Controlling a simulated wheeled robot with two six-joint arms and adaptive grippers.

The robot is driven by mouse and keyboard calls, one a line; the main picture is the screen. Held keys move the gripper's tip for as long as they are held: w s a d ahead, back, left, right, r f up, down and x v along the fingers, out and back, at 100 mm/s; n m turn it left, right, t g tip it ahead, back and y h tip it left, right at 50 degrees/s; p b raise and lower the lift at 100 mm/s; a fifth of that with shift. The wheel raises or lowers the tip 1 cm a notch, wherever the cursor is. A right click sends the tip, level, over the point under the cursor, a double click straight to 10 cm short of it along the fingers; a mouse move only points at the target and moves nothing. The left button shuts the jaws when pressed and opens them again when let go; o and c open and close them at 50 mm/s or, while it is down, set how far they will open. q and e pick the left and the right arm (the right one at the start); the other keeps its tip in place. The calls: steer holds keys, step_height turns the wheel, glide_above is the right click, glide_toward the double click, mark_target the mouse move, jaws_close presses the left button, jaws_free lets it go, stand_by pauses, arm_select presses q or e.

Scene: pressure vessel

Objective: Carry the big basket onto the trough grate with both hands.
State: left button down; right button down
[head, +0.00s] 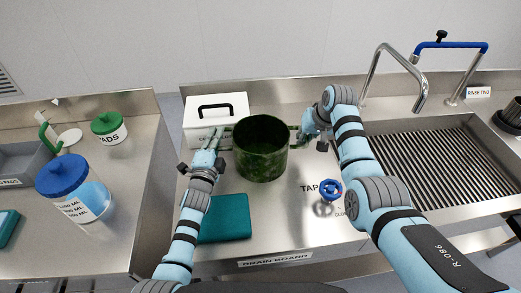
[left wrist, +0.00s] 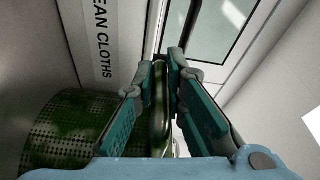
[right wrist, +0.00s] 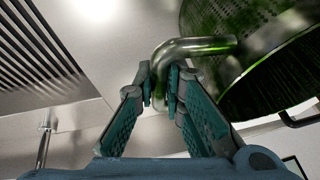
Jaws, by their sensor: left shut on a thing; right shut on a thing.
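The big basket (head: 261,152) is a dark green-stained perforated metal pot. It stands upright over the drain board, between my two grippers; I cannot tell if it touches the board. My left gripper (head: 222,137) is shut on the basket's left handle, a bar that shows between the fingers in the left wrist view (left wrist: 160,100). My right gripper (head: 303,135) is shut on the right handle (right wrist: 195,47), a bent metal bar joined to the basket wall (right wrist: 265,50). The trough grate (head: 445,165), dark parallel slats, lies in the sink to the right, partly hidden by my right arm.
A white clean-cloths box (head: 215,110) stands behind the basket. A teal cloth (head: 225,217) lies in front of it. A blue tap knob (head: 330,189) and a tall faucet (head: 378,62) stand to the right. A blue-lidded jug (head: 75,190) is on the left counter.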

arm_select(q)
steer(key=shift+r, duration=0.15)
arm_select(e)
steer(key=shift+r, duration=0.15)
